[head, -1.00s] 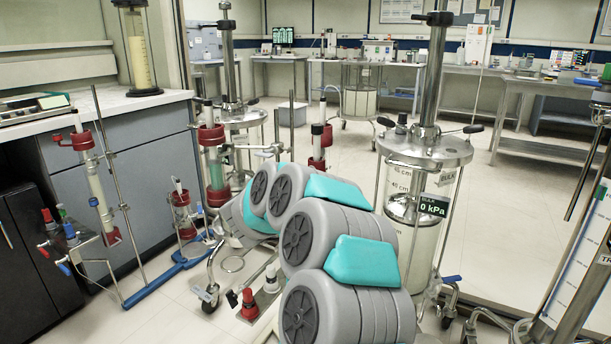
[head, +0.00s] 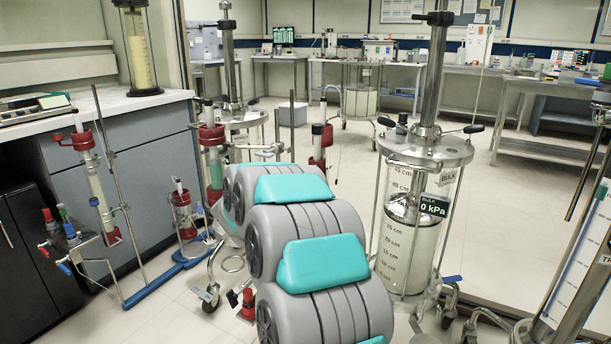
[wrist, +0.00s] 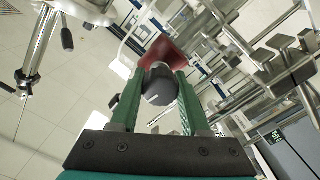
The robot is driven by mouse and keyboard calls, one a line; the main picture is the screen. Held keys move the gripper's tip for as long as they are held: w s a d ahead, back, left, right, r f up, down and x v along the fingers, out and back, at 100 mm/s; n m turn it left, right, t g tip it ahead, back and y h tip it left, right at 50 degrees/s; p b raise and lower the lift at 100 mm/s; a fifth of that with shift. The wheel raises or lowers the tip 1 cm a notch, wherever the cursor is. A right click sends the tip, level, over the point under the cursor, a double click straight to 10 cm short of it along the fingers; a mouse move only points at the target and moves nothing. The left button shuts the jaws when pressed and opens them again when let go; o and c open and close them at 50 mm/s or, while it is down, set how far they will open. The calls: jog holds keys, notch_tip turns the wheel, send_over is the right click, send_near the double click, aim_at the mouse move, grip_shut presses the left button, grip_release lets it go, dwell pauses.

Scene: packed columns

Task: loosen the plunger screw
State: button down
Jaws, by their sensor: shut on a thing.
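In the wrist view my gripper (wrist: 160,78) has its two green fingers closed on the sides of a dark grey round knob (wrist: 159,92), which looks like the plunger screw. The knob has a short pale mark on its face. A dark red fitting (wrist: 163,50) lies just behind the knob, partly hidden by it and the fingers. In the head view my arm covers the gripper and the knob. A red-capped glass column (head: 211,140) stands just beyond the far end of my arm.
Another red-capped column (head: 322,140) stands right of my arm's far end. A large steel-topped cylinder (head: 408,235) on a wheeled frame stands close on the right. A blue stand base (head: 160,285) with a clamped column lies left. Open floor (head: 520,215) extends behind the cylinder.

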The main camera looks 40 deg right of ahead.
jog(key=shift+f+n, duration=0.15)
jog(key=shift+n, duration=0.55)
jog(key=shift+c, duration=1.9)
grip_release()
jog(key=v, duration=0.8)
